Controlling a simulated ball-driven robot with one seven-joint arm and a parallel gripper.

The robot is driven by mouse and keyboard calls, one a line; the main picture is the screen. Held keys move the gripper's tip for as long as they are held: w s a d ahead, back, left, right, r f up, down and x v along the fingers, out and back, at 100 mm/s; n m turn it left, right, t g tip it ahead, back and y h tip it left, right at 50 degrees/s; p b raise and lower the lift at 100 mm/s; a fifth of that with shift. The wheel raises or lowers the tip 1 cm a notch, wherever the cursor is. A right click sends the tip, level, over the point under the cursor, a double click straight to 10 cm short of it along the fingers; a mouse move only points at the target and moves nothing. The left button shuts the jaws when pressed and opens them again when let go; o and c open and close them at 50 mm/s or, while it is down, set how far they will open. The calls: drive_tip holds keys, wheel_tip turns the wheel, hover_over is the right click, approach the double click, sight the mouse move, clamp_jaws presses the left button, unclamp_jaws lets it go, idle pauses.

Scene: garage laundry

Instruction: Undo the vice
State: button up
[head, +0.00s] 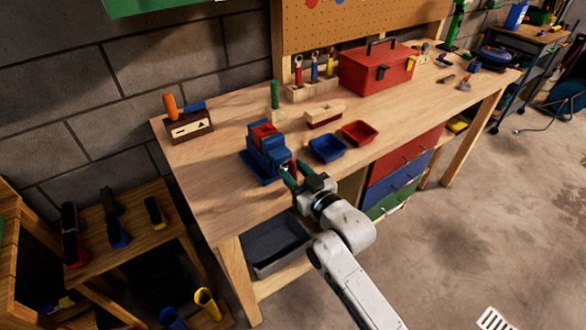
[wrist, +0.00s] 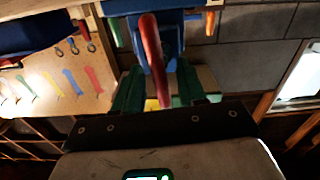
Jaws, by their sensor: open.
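The blue vice (head: 262,158) stands near the front edge of the workbench, with a red piece at its top. In the wrist view, which looks upside down, the blue vice body (wrist: 165,32) is at the top and its red handle bar (wrist: 152,50) runs down toward my gripper. My gripper (head: 291,174) has green fingers and is at the front of the vice. In the wrist view my gripper (wrist: 159,82) is open, and the red bar lies between its two fingers in the picture. I cannot tell whether a finger touches the bar.
On the workbench (head: 225,200), a blue bin (head: 327,148) and a red bin (head: 360,132) sit right of the vice. A red toolbox (head: 376,72) stands farther back. A wooden box (head: 188,125) is at the left. Coloured drawers (head: 400,160) are below the top.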

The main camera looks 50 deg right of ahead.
drive_tip(key=shift+w, duration=0.35)
clamp_jaws()
drive_tip(key=shift+f+n+b, duration=0.15)
drive_tip(key=shift+n+b, duration=0.15)
drive_tip(key=shift+n, duration=0.7)
unclamp_jaws()
